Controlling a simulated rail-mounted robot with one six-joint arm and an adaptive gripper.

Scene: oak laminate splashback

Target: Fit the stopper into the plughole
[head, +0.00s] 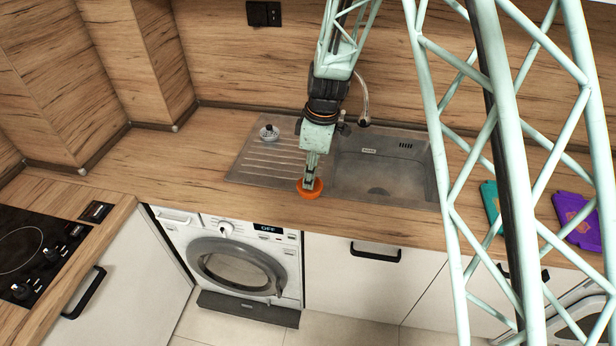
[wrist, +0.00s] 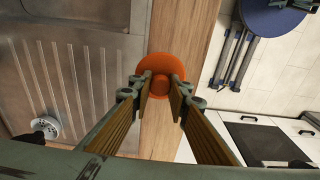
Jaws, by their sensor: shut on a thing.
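The stopper (head: 310,191) is a round orange piece with a wide flange and a raised knob. My gripper (head: 312,177) is shut on it; in the wrist view the knob of the stopper (wrist: 162,66) sits between the two brown-padded fingers (wrist: 162,92). It is over the front edge of the drainer and the worktop strip, left of the basin. The steel sink (head: 425,165) has its basin to the right of my gripper. A darker patch on the basin floor may be the plughole, but it is not clear.
A small white round item (head: 268,133) stands on the ribbed drainer (head: 262,160). The tap (head: 363,112) rises behind the sink. Teal (head: 491,206) and purple (head: 577,220) items lie on the worktop at right. A blue round stool (wrist: 273,14) shows below in the wrist view.

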